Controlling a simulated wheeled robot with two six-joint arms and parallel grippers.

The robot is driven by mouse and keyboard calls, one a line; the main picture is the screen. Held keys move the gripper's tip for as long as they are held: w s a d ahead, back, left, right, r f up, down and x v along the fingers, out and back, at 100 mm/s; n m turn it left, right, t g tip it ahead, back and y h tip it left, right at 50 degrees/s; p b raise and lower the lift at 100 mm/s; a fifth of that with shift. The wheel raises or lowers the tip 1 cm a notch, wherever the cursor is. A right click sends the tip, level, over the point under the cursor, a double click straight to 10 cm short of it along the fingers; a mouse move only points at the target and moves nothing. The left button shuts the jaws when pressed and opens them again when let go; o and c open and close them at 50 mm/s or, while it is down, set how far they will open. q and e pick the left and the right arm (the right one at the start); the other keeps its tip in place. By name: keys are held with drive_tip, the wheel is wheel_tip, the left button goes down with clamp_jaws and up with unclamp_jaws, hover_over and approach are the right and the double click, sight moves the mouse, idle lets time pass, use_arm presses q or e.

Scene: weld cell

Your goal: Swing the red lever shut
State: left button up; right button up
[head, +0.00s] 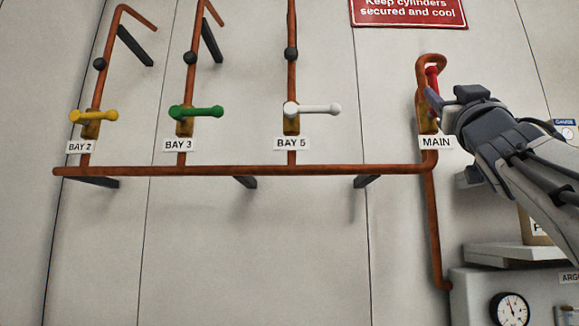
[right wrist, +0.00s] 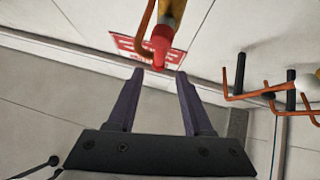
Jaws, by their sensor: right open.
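The red lever (head: 432,77) stands upright on the brass valve (head: 424,117) above the MAIN label (head: 436,142), along the copper pipe. My right gripper (head: 430,97) comes from the right, close to the lever and partly covering the valve and the lever's lower part. In the right wrist view, my right gripper (right wrist: 159,73) is open with nothing between its fingers. The red lever (right wrist: 160,42) shows just ahead of the gap between the fingertips; I cannot tell whether they touch. My left gripper is not in view.
Yellow (head: 95,116), green (head: 196,112) and white (head: 313,109) levers point sideways at BAY 2, BAY 3 and BAY 5. A horizontal copper pipe (head: 230,170) runs below them. A gauge (head: 510,309) and a shelf (head: 500,253) are at the lower right.

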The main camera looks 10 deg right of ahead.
sight(435, 83)
drive_tip(key=p+x, duration=0.4)
drive_tip(key=x, duration=0.3)
drive_tip(key=shift+w+d+r, duration=0.15)
drive_tip(key=shift+r, duration=0.2)
drive_tip(key=shift+w+d+r+p, duration=0.1)
drive_tip(key=shift+w+r+p, duration=0.1)
drive_tip(key=shift+w+p, duration=0.15)
clamp_jaws()
idle(0.7)
